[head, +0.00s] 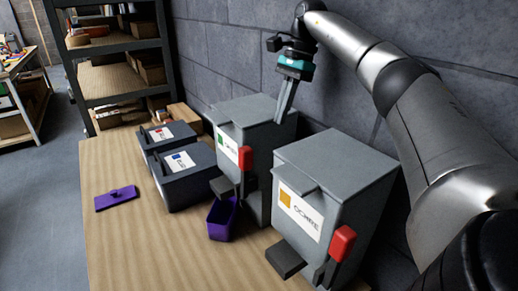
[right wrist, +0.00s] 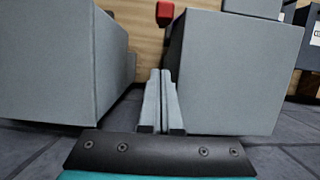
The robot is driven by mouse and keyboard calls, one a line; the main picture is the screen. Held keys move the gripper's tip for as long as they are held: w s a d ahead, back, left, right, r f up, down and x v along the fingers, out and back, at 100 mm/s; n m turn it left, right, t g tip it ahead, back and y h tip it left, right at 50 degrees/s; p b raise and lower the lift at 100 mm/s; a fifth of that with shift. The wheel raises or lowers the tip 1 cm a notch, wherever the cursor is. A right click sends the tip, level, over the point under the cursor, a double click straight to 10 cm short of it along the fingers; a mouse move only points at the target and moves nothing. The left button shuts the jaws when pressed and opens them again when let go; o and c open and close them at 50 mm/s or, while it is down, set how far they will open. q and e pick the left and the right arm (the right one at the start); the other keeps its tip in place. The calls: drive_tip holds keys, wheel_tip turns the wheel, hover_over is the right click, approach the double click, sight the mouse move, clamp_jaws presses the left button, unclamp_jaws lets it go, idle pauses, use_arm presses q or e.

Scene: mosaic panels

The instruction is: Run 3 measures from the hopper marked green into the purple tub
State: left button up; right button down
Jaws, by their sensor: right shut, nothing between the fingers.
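The hopper marked green (head: 258,150) is a tall grey box with a green square on its label and a red-handled lever (head: 245,158) at its front right. The purple tub (head: 221,219) stands open below its spout (head: 222,187); its inside is mostly in shadow. My right gripper (head: 284,116) points down by the rear right side of this hopper, shut and empty. In the right wrist view its fingers (right wrist: 162,95) are together in the gap between two grey hoppers, with a red lever handle (right wrist: 165,13) beyond. My left gripper is not in view.
A second grey hopper, marked orange (head: 345,180), stands nearer, with its own red lever (head: 342,243). Two dark bins (head: 188,180) with red and blue labels stand left. A purple lid (head: 116,198) lies on the wooden table (head: 130,250). A wall (head: 240,50) runs close behind.

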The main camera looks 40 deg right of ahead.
sight(246, 174)
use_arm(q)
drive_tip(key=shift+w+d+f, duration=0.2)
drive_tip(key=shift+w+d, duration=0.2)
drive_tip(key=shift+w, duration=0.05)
use_arm(e)
drive_tip(key=a+f, duration=0.6)
drive_tip(key=f, duration=0.1)
drive_tip(key=shift+w+a+f, duration=0.15)
drive_tip(key=shift+w+f, duration=0.1)
drive_tip(key=shift+w, duration=0.1)
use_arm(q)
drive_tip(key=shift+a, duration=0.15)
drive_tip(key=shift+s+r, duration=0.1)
